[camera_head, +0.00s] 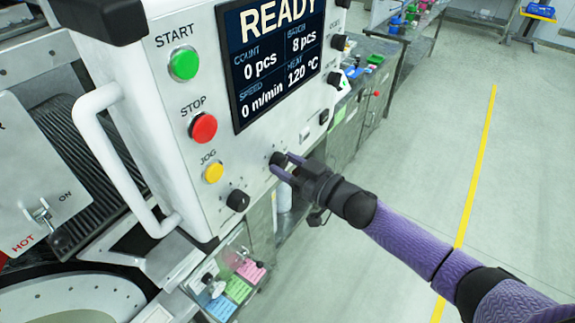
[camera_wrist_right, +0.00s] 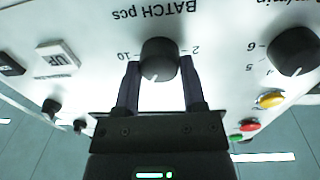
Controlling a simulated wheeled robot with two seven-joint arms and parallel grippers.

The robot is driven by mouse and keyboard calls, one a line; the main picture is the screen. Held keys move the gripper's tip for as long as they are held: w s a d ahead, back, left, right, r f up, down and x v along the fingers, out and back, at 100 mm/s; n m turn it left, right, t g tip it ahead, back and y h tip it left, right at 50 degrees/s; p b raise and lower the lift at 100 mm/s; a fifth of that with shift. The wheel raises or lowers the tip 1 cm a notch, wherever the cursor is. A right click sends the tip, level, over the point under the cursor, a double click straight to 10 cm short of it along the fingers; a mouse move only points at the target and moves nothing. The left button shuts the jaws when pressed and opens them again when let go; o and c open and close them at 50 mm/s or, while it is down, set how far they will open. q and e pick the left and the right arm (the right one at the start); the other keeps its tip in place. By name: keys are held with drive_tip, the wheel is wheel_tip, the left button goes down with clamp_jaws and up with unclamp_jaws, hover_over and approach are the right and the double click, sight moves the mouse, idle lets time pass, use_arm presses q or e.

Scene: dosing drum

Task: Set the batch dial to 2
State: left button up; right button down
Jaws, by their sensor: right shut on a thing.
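The batch dial (camera_wrist_right: 158,58) is a dark round knob on the white panel, under the label "BATCH pcs", which appears upside down in the right wrist view. The printed marks 10 and 2 show on either side of it. A pale pointer mark shows on its lower edge. In the head view the batch dial (camera_head: 276,159) is partly hidden by my right gripper (camera_head: 285,166). My right gripper is shut on the dial, one finger on each side. The display (camera_head: 272,55) reads READY and batch 8 pcs. My left gripper is not in view.
The speed dial (camera_head: 238,200) sits left of my gripper, below the yellow JOG button (camera_head: 213,172). The red STOP button (camera_head: 203,127) and green START button (camera_head: 184,64) are above. A white handle (camera_head: 106,155) sticks out at left. The floor at right is clear.

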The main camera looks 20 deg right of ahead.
drive_tip(key=n+b, duration=0.1)
drive_tip(key=n, duration=0.5)
drive_tip(key=shift+f+n+b, duration=0.15)
drive_tip(key=shift+n+b, duration=0.15)
drive_tip(key=shift+b, duration=0.1)
drive_tip(key=n+y+b, duration=0.1)
drive_tip(key=n+b, duration=0.1)
drive_tip(key=n, duration=0.4)
drive_tip(key=shift+n, duration=0.3)
drive_tip(key=n+b, duration=0.1)
drive_tip(key=n, duration=0.2)
drive_tip(key=n+b, duration=0.2)
drive_tip(key=n, duration=0.2)
drive_tip(key=shift+f+g+y, duration=0.15)
drive_tip(key=shift+g+y, duration=0.15)
drive_tip(key=n+b, duration=0.2)
drive_tip(key=n, duration=0.3)
drive_tip(key=shift+n, duration=0.4)
drive_tip(key=shift+g, duration=0.3)
drive_tip(key=shift+c, duration=0.8)
unclamp_jaws()
